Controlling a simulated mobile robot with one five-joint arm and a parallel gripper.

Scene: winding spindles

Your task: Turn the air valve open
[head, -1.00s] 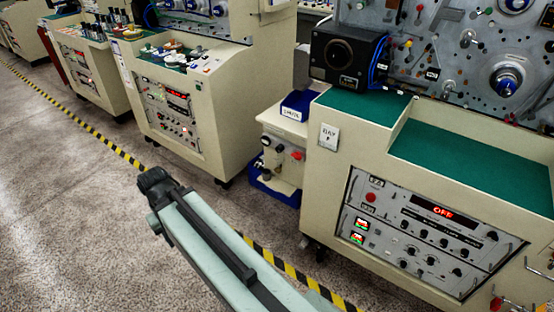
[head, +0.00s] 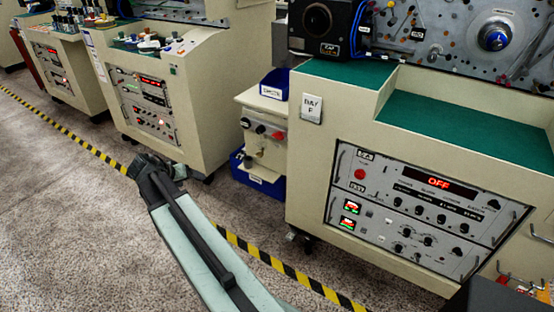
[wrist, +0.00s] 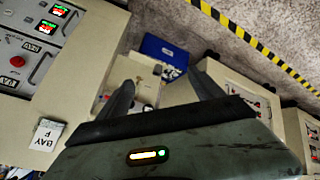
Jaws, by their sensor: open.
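A small cream cabinet (head: 262,101) stands in the gap between two machines. Its front carries a red knob (head: 277,135), a dark round fitting (head: 245,122) and other small fittings. I cannot tell which of these is the air valve. In the wrist view, upside down, the cabinet (wrist: 122,72) shows beyond my gripper (wrist: 163,90). The jaws are apart with nothing between them, and the left finger hides part of the cabinet front. My gripper's jaws cannot be made out in the head view.
A machine labelled BAY F, with an OFF display (head: 438,183), stands right of the gap; another machine (head: 195,90) stands left. A blue bin (wrist: 160,48) sits low by the cabinet. Striped floor tape (head: 270,261) runs past the fronts. Grey floor (head: 70,200) at left is clear.

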